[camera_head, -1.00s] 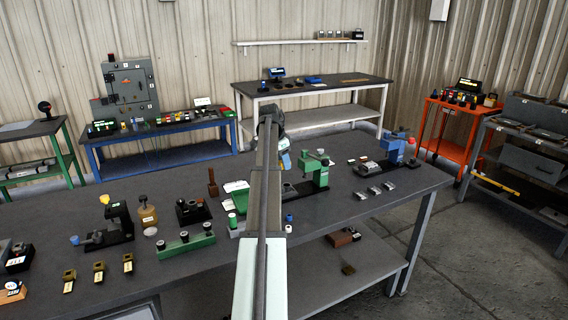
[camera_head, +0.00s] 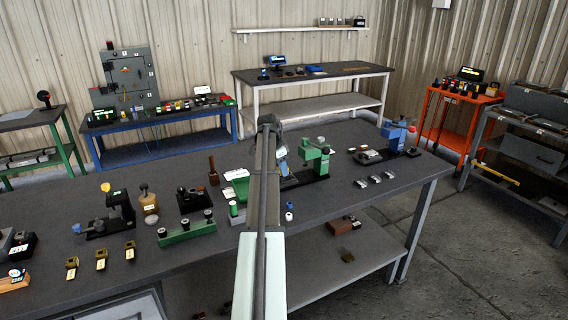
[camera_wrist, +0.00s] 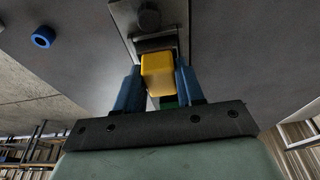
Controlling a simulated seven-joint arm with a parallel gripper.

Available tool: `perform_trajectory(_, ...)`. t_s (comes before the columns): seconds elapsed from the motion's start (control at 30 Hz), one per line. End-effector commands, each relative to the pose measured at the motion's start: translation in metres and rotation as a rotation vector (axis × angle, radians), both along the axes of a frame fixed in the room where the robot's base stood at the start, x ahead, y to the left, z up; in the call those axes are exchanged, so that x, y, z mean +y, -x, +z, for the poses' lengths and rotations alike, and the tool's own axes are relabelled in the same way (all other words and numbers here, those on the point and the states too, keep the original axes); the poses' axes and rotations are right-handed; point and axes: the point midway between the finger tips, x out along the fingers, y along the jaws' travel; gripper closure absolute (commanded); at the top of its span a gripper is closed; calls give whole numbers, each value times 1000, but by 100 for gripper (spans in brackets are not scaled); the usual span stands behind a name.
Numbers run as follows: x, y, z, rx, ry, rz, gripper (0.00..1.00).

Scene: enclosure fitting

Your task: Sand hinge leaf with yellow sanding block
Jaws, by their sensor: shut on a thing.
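The yellow sanding block (camera_wrist: 158,74) is between the two blue fingers of my gripper (camera_wrist: 157,82) in the wrist view, and the fingers are shut on it. Just beyond the block is a grey metal piece (camera_wrist: 155,44), which seems to be the hinge leaf, on a fixture with a dark round knob (camera_wrist: 148,15). The block's far edge is close to this piece; I cannot tell whether they touch.
A blue ring-shaped part (camera_wrist: 43,36) lies apart from the fingers in the wrist view. On the bench (camera_head: 330,215) are a green rail block (camera_head: 186,232), a blue vise-like fixture (camera_head: 393,136) and several small metal parts (camera_head: 374,180).

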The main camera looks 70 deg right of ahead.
Motion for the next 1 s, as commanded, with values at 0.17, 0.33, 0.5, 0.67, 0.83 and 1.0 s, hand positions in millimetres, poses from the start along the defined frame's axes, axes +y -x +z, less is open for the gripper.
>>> perform_trajectory(0.17,13,-12,0,0,-1,2,91)
perform_trajectory(0.33,17,-17,0,0,-1,-1,91)
perform_trajectory(0.5,5,-6,0,0,-1,-1,91)
perform_trajectory(0.67,-5,5,0,0,-1,-1,91)
perform_trajectory(0.83,-10,8,12,-1,1,2,91)
perform_trajectory(1.0,-9,9,33,0,0,0,91)
